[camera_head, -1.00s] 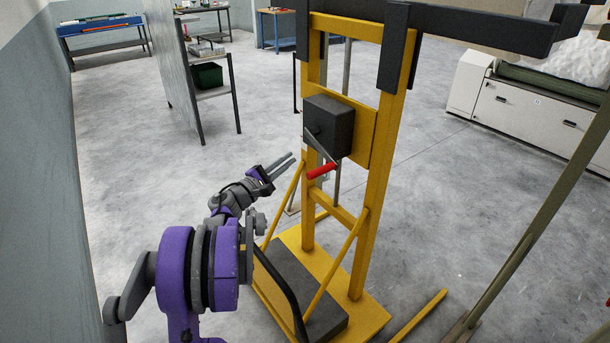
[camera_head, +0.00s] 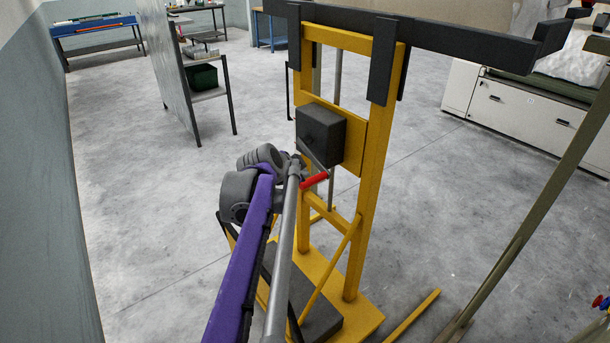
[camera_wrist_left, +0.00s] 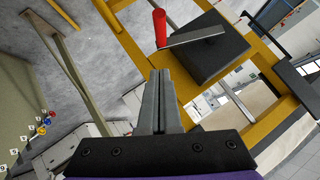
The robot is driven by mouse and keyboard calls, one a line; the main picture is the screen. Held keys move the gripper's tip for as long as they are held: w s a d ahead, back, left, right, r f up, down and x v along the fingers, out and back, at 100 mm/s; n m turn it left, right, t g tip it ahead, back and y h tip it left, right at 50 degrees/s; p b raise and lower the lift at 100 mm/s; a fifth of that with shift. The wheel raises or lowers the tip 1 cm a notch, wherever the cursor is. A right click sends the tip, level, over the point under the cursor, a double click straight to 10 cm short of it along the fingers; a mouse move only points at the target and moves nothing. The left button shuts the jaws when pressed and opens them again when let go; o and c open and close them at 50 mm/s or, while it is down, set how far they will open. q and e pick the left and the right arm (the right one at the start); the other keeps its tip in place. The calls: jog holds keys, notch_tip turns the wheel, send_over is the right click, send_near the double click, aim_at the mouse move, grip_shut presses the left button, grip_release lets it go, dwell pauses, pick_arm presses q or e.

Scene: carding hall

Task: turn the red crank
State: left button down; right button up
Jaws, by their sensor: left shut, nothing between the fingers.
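The red crank handle (camera_head: 314,181) sticks out from a grey crank arm on the dark box (camera_head: 322,136) of a yellow lifting frame (camera_head: 371,200). In the left wrist view the red handle (camera_wrist_left: 160,28) stands beyond the fingertips, with the crank arm running right to the box (camera_wrist_left: 209,46). My left gripper (camera_wrist_left: 161,73) is shut and empty, its fingers together and pointing toward the handle; a small gap shows between them in this view. In the head view my left arm and wrist reach close to the handle's left side and hide the fingers. My right gripper is not in view.
A dark crossbar (camera_head: 450,40) tops the yellow frame, and its base (camera_head: 362,318) lies on the floor. An olive post (camera_head: 528,240) stands at the right. A shelf unit (camera_head: 209,94) and a blue bench (camera_head: 97,38) stand behind. The floor left of the frame is clear.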

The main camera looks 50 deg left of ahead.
pick_arm(q)
jog(key=x, duration=0.3)
jog(key=s+f+x, duration=0.1)
jog(key=x, duration=0.3)
jog(key=a+x, duration=0.1)
jog(key=x, duration=0.3)
jog(key=shift+s+a+f, duration=0.1)
jog(key=shift+f, duration=0.25)
jog(key=shift+a+f, duration=0.25)
jog(key=shift+f, duration=0.2)
